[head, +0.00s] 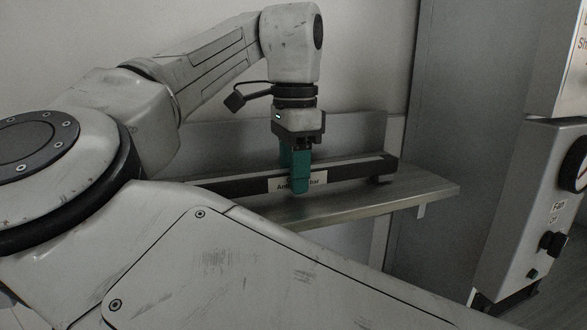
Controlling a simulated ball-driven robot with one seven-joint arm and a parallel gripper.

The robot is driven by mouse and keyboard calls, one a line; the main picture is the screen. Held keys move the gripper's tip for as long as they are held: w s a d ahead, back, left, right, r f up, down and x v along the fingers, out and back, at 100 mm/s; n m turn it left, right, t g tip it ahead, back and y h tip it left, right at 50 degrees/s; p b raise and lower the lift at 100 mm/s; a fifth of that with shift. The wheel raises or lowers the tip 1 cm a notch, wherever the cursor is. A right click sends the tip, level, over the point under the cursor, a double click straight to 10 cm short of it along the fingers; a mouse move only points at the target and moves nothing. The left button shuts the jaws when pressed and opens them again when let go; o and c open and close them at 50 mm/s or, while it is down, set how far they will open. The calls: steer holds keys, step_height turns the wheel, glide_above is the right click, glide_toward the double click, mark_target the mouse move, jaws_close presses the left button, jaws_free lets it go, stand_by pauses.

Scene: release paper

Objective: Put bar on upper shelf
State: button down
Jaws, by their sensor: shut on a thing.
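The bar (345,172) is a long dark beam with a pale label reading partly "An… bar". It lies lengthwise along a grey metal shelf (425,188) fixed to the wall. One finger covers part of the label. The bar's left part is hidden behind my arm. I cannot tell whether the bar touches the shelf or is slightly above it. I cannot tell from this view whether this is the upper shelf.
A tall grey cabinet or panel (470,90) stands right of the shelf. A grey control box (535,215) with a gauge and dark knob is at the far right. A wall is behind the shelf. The shelf's right end is bare.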

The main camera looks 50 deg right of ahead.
steer(key=shift+f, duration=0.15)
steer(key=c, duration=0.7)
jaws_free()
step_height(320, 180, up, 12)
steer(key=shift+r, duration=0.1)
steer(key=shift+s, duration=0.1)
stand_by(0.6)
